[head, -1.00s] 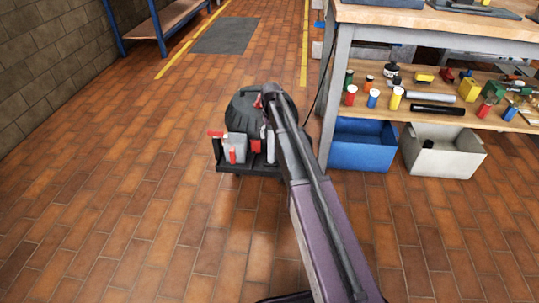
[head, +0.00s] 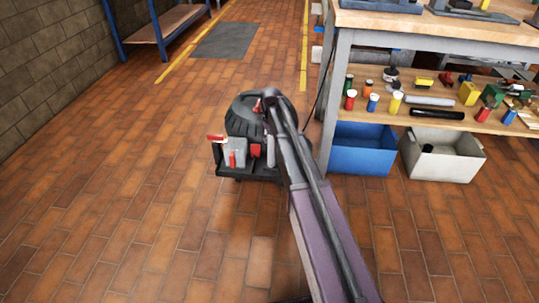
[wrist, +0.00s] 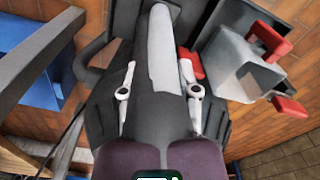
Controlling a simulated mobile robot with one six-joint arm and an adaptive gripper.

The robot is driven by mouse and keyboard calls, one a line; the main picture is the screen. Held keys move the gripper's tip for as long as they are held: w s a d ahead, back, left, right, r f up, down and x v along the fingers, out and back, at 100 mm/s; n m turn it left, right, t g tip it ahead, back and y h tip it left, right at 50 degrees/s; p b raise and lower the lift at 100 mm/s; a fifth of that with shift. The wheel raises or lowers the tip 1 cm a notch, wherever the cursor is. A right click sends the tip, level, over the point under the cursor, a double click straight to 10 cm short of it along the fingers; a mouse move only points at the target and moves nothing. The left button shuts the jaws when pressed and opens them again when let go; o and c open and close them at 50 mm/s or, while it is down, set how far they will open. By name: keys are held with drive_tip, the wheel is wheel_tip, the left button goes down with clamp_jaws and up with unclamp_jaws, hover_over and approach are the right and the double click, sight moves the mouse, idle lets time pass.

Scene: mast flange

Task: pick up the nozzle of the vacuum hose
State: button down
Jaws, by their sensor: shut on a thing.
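The vacuum (head: 240,120) is a dark rounded machine on a low black base, standing on the tiled floor beside the workbench. In the wrist view, my gripper (wrist: 159,78) has a pale finger on each side of the nozzle (wrist: 161,50), a light grey piece above a dark, wide part. The gripper is shut on it. In the head view, my arm covers most of the gripper and nozzle. I cannot tell whether the nozzle is clear of the machine.
The floor to the left is clear.

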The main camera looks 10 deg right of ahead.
drive_tip(key=shift+r, duration=0.2)
wheel_tip(320, 180, up, 2)
drive_tip(key=p, duration=0.2)
drive_tip(key=shift+p, duration=0.3)
drive_tip(key=shift+r+p, duration=0.8)
drive_tip(key=shift+r, duration=0.1)
drive_tip(key=s+d, duration=0.2)
drive_tip(key=s, duration=0.5)
drive_tip(key=s+d, duration=0.3)
drive_tip(key=s, duration=0.5)
drive_tip(key=shift+d+r+p, duration=0.35)
drive_tip(key=shift+r+p, duration=0.05)
drive_tip(key=shift+r, duration=0.1)
wheel_tip(320, 180, up, 7)
drive_tip(key=p, duration=0.7)
drive_tip(key=shift+s+f, duration=0.15)
drive_tip(key=shift+f, duration=0.05)
